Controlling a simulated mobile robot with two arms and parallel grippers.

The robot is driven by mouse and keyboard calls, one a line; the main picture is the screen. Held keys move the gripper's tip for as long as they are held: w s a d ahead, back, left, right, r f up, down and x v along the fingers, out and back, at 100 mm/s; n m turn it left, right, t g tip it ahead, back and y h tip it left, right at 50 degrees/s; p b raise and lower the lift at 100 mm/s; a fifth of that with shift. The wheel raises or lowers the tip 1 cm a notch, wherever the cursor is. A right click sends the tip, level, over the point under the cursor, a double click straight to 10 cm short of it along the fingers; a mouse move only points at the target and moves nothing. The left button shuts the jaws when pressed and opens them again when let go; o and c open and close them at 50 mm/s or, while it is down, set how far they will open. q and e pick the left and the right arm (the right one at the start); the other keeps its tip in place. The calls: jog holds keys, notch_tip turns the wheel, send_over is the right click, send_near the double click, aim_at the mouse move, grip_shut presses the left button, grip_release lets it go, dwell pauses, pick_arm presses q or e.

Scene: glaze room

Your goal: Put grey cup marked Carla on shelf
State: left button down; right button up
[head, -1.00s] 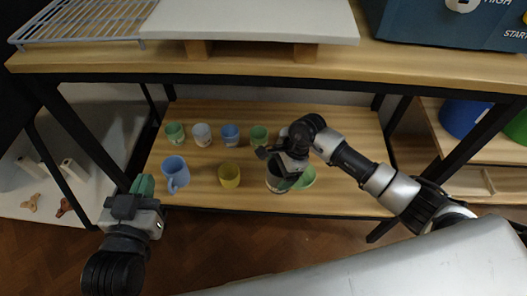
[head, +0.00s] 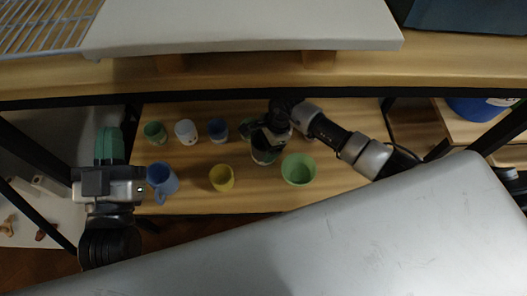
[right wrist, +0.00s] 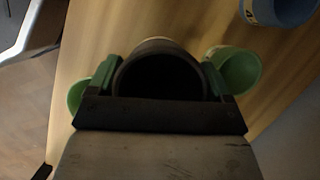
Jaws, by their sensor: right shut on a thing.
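My right gripper (head: 264,138) is shut on a dark grey cup (head: 264,156) over the lower wooden shelf (head: 335,195). In the right wrist view the cup (right wrist: 158,75) sits between the green finger pads, its dark opening facing the camera. No name can be read on it. Whether its base touches the shelf I cannot tell. My left gripper (head: 110,145) is left of the cups, with no cup seen in it; its finger gap does not show clearly.
On the shelf stand a green cup (head: 154,132), a white cup (head: 186,131), a blue cup (head: 218,129), a blue mug (head: 161,180), a yellow cup (head: 222,178) and a light green cup (head: 299,169). The upper board (head: 240,75) overhangs the shelf.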

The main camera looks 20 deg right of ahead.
aim_at(264, 149)
notch_tip(264, 149, down, 3)
jog(key=shift+f+b, duration=0.15)
jog(key=shift+b, duration=0.45)
pick_arm(q)
jog(key=shift+s+r+t+h, duration=0.3)
jog(key=shift+s+r+t, duration=0.35)
jog(key=shift+r+t, duration=0.3)
jog(key=shift+s+r+t+h, duration=0.3)
jog(key=shift+s+r+t, duration=0.3)
jog(key=shift+r+t, duration=0.35)
pick_arm(e)
jog(key=shift+f, duration=0.3)
pick_arm(q)
jog(key=shift+s+f, duration=0.1)
pick_arm(e)
jog(key=shift+f, duration=0.1)
pick_arm(q)
jog(key=shift+t, duration=0.3)
pick_arm(e)
jog(key=o, duration=1)
jog(key=shift+c, duration=0.2)
pick_arm(q)
jog(key=shift+s+h, duration=0.15)
jog(key=shift+h, duration=0.15)
